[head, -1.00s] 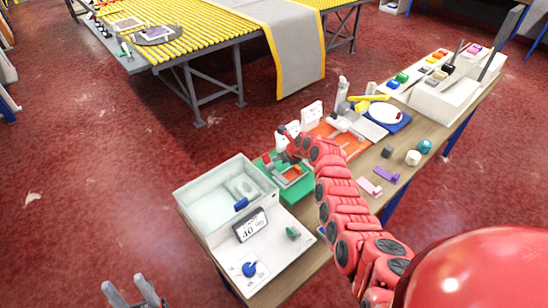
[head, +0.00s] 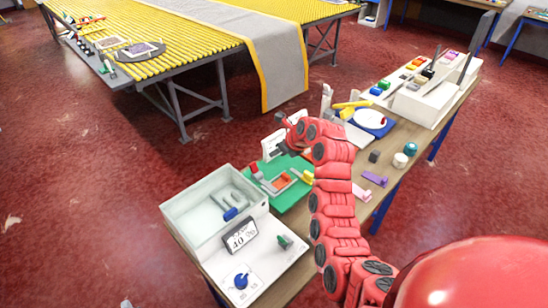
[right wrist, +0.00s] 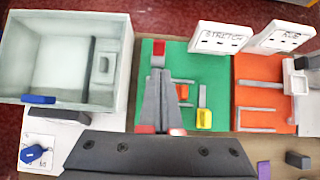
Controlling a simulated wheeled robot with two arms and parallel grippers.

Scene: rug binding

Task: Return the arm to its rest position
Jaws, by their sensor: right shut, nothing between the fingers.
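My right arm is red and jointed. It reaches from the lower right of the head view over the workbench, and its right gripper (head: 279,150) hangs above the back of the green board (head: 293,196). In the right wrist view the grey fingers of this gripper (right wrist: 171,82) are together and empty, over the green board (right wrist: 216,72). The arm hides part of the orange board (right wrist: 268,72) in the head view. Only a small grey tip of my left gripper (head: 126,303) shows at the bottom edge of the head view; its jaws are out of sight.
A clear-walled bin (head: 186,207) and a display reading 40 (head: 240,236) stand at the bench's near left. White label cards (right wrist: 220,37) stand behind the boards. A blue plate holder (head: 372,124) and white trays (head: 427,103) lie farther right. Red floor separates the yellow roller table (head: 165,55).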

